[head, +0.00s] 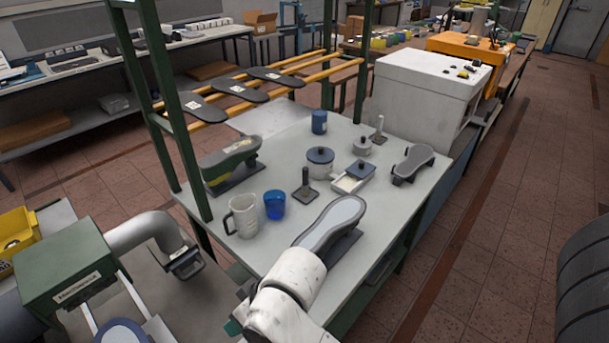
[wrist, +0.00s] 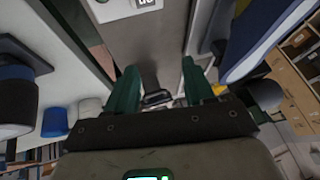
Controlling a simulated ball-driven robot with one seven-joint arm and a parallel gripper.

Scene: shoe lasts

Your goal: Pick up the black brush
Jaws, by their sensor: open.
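I cannot pick out a black brush for certain. A small dark upright piece on a square base (head: 305,190) stands mid-table in the head view, right of the blue cup (head: 275,204); I cannot tell if it is the brush. My gripper (wrist: 160,85) is open in the wrist view, its two green fingers spread apart. A dark piece (wrist: 157,97) shows between the fingers, apparently beyond them; I cannot tell what it is. In the head view my white arm reaches over the table's near edge and mostly hides the gripper.
The grey table (head: 235,255) holds a clear mug (head: 242,215), a lidded pot (head: 320,163), an open white box (head: 349,183), a blue canister (head: 319,122) and several shoe lasts, the nearest (head: 328,222) beside my arm. A green machine (head: 62,262) stands at the left.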

